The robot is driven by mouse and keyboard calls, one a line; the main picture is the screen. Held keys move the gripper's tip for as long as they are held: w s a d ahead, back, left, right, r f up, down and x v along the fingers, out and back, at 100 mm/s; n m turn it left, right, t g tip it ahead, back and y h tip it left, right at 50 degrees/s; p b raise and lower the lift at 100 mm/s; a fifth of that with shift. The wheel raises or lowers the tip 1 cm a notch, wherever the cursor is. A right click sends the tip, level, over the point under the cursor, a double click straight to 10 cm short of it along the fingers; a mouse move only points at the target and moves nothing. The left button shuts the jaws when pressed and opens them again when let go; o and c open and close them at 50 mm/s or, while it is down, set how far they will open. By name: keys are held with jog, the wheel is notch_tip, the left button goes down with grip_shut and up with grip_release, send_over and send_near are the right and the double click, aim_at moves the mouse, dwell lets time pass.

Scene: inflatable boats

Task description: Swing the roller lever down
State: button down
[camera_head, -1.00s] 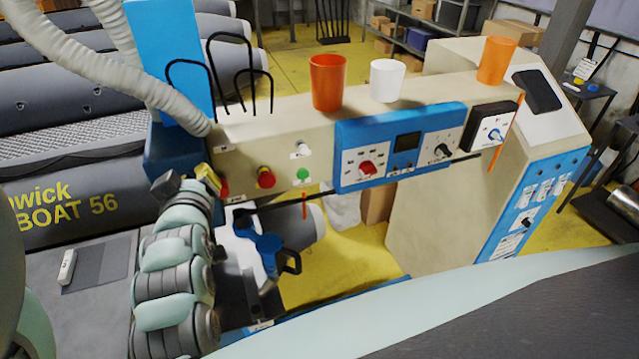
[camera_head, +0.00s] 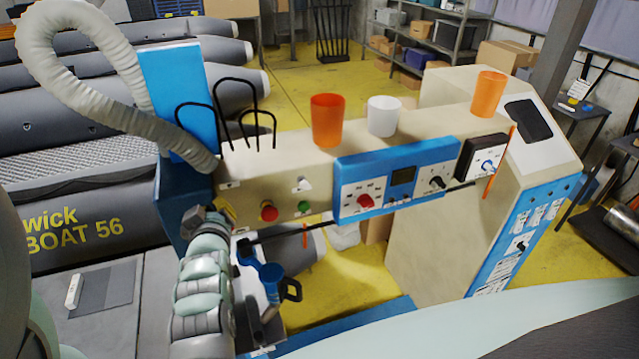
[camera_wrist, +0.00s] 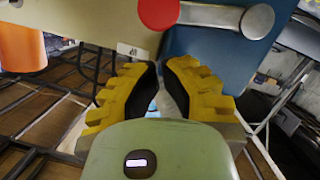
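The roller lever (camera_wrist: 212,15) shows at the top of the wrist view. It has a red round knob at its left, a grey metal arm lying nearly level, and a round metal hub at its right, in front of a blue housing. My gripper (camera_wrist: 160,67) has yellow ridged fingers with dark inner pads. Its tips come nearly together just below the lever's arm, and nothing shows held between them.
The beige control beam (camera_head: 300,150) carries red and green buttons, a blue panel (camera_head: 395,180), an orange-red cup (camera_head: 327,120), a white cup (camera_head: 383,116) and another orange cup (camera_head: 489,93). A ribbed hose (camera_head: 100,45) hangs at the left. Grey inflatable boats (camera_head: 70,225) lie behind.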

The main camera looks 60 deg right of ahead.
jog(key=shift+s+d+f+p, duration=0.15)
jog(key=shift+d+f+p, duration=0.1)
jog(key=shift+f+p, duration=0.35)
jog(key=shift+f+b, duration=0.15)
jog(key=shift+b, duration=0.15)
